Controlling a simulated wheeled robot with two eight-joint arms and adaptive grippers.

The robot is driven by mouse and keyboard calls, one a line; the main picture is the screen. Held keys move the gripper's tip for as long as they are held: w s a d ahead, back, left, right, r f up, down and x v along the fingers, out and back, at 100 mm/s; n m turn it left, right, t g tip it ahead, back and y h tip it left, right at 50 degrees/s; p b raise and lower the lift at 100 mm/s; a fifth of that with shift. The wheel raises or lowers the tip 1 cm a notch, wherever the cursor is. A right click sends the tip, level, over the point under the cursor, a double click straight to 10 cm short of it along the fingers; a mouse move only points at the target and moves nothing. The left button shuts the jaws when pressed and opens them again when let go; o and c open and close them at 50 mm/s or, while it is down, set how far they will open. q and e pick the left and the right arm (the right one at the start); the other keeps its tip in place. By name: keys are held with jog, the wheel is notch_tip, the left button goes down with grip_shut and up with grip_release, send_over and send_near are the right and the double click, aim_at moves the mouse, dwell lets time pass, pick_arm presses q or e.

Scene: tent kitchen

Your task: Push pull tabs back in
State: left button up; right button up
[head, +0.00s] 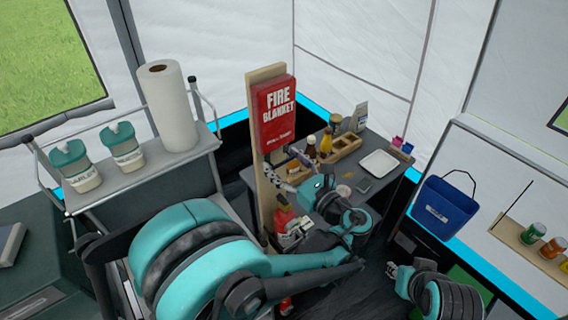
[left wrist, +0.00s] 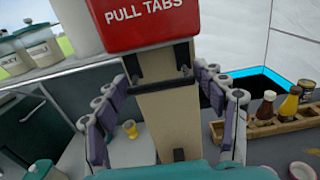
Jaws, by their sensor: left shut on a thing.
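The red fire blanket case (head: 273,112) is fixed high on an upright wooden board (head: 262,205). In the left wrist view its lower edge, lettered "PULL TABS" (left wrist: 143,18), shows at the top. The black pull tabs (left wrist: 133,66) hang below the case in front of the board (left wrist: 160,120). My left gripper (left wrist: 164,82) has one finger at each side of the tabs and board, shut on the tabs just under the case; the exact contact is hard to see. It also shows in the head view (head: 282,170). My right gripper (head: 391,269) is low at the right, away from the case, its jaws unclear.
A shelf (head: 150,166) with a paper towel roll (head: 169,105) and canisters (head: 122,146) stands left. Behind my left arm, a table (head: 385,185) holds bottles in a wooden rack (head: 343,147) and a white tray (head: 379,163). A blue bin (head: 444,208) is at right.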

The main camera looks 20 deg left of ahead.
aim_at(279, 127)
pick_arm(q)
jog(key=o, duration=1.7)
jog(key=shift+a+r, duration=0.1)
jog(key=shift+r, duration=0.1)
notch_tip(279, 127, up, 10)
